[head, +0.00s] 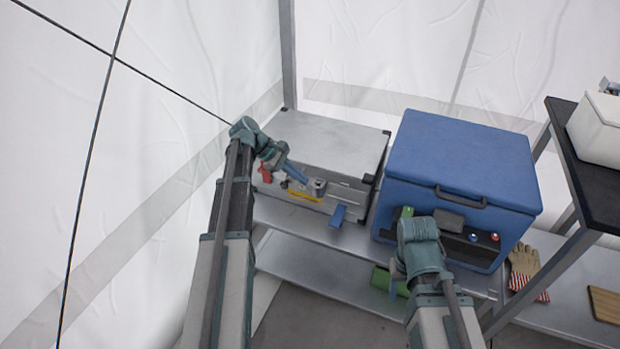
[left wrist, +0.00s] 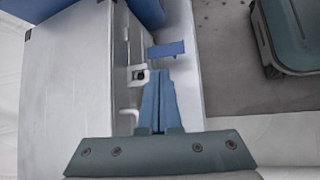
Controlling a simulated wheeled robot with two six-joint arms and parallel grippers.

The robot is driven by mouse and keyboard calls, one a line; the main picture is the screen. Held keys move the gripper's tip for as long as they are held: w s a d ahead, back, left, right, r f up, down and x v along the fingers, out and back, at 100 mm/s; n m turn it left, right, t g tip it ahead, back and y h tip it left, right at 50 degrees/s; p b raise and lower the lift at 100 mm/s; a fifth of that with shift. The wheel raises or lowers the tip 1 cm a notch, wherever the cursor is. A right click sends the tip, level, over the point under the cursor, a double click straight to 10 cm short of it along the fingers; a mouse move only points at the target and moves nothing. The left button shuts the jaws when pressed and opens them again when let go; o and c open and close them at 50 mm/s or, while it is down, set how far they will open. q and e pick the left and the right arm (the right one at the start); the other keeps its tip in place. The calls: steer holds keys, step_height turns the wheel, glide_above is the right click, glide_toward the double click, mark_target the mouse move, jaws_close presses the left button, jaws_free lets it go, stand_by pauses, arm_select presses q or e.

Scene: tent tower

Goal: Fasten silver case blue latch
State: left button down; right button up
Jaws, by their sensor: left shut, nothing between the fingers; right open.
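The silver case (head: 330,142) stands on a metal shelf against the tent wall, its lid down. Its blue latch (head: 338,215) is a flat flap sticking out from the front at the right end; it also shows in the left wrist view (left wrist: 166,49), just beyond the fingertips. My left gripper (head: 305,181), with blue fingers, is shut and empty at the case front, beside a grey bracket (head: 317,187) and left of the blue latch. No contact with the latch shows. My right gripper (head: 428,216) is open in front of the blue cooler, partly hidden by its wrist.
A red latch (head: 265,173) and a yellow handle (head: 305,196) are on the case front. The blue cooler (head: 460,160) stands close to the right of the case. Gloves (head: 524,262) and a green roll (head: 385,280) lie lower. A dark table (head: 590,170) is at the right.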

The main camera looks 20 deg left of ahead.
arm_select(q)
steer(key=shift+s+a+r, duration=0.1)
steer(key=shift+a+r, duration=0.25)
arm_select(e)
steer(key=shift+r, duration=0.35)
